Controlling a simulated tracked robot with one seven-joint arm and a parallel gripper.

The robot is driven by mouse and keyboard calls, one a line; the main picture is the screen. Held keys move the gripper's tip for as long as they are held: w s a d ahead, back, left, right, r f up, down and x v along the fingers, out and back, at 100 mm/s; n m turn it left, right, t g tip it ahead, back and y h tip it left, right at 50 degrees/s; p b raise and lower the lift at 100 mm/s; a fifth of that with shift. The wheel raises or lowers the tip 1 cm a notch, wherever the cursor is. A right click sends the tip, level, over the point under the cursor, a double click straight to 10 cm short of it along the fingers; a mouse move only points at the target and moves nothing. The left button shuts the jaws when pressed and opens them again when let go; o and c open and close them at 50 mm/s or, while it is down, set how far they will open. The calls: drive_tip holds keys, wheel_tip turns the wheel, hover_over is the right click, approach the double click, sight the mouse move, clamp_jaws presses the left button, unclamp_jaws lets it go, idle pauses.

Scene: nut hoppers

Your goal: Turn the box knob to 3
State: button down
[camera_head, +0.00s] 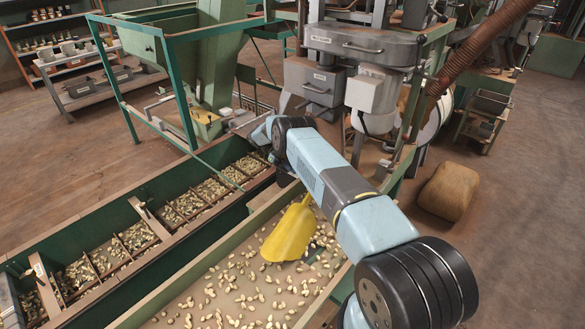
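No knob with numbers can be made out for certain. A white box (371,91) hangs under the machine at upper centre, and a grey metal box (323,84) with a handle is to its left; both carry small labels too small to read. A green hopper (216,62) stands further left, with small fittings at its foot. My arm reaches up from the lower right and bends at a black joint below the grey box. Its light blue end part points left near the hopper's foot. My gripper's fingers cannot be made out there.
A yellow scoop (290,231) rests in a trough (140,311) of scattered nuts. A green divided bin (92,296) of nuts runs along its left. Green frame posts (176,92) stand near the hopper. A brown sack (448,191) lies on the floor at right.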

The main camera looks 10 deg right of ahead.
drive_tip(key=shift+f, duration=0.1)
drive_tip(key=c, duration=0.9)
unclamp_jaws()
